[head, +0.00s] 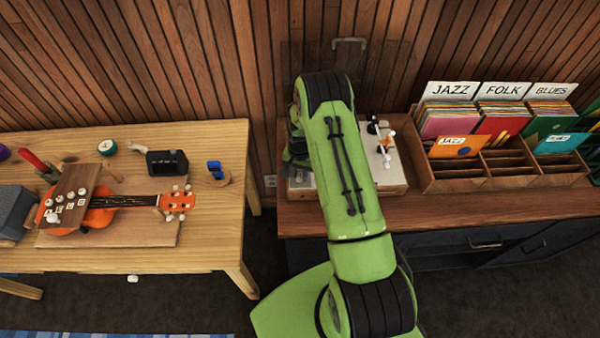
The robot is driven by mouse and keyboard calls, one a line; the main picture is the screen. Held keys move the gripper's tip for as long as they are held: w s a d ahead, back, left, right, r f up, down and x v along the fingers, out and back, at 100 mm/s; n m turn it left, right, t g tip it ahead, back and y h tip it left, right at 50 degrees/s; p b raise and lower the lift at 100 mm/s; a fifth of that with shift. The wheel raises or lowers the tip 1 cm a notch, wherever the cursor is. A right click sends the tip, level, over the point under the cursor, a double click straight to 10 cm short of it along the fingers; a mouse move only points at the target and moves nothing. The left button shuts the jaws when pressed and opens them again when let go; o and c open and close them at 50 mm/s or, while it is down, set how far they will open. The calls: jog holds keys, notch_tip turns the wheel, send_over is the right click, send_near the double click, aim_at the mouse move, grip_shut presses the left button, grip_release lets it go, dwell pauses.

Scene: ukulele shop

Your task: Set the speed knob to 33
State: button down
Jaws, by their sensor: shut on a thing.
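The record player (388,178) is a pale box with a wooden base on the dark wood cabinet. My green arm reaches over it and covers most of its top. The tonearm with its white and orange parts shows at the player's right. My gripper (293,160) shows only as a small dark part at the left edge of the arm, over the player's left side. It is shut on what seems to be the speed knob. The knob, its markings and the fingertips are too hidden to make out, so the set speed cannot be read.
A wooden record crate (470,180) with JAZZ, FOLK and BLUES dividers stands close right of the player. At left, a light wood table (120,262) holds an orange ukulele (98,217) and small tools. A floor gap separates table and cabinet.

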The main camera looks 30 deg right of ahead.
aim_at(300, 175)
jog(key=n+b, duration=0.3)
jog(key=shift+w+f, duration=0.1)
jog(key=shift+f, duration=0.1)
jog(key=n+b, duration=0.2)
jog(key=n, duration=0.1)
jog(key=shift+n+b, duration=0.3)
jog(key=n+b, duration=0.3)
jog(key=n, duration=0.3)
jog(key=shift+r, duration=0.15)
jog(key=shift+n, duration=0.3)
jog(key=c, duration=0.8)
grip_release()
jog(key=shift+c, duration=0.2)
jog(key=shift+r, duration=0.1)
notch_tip(300, 175, up, 16)
jog(key=shift+p, duration=0.45)
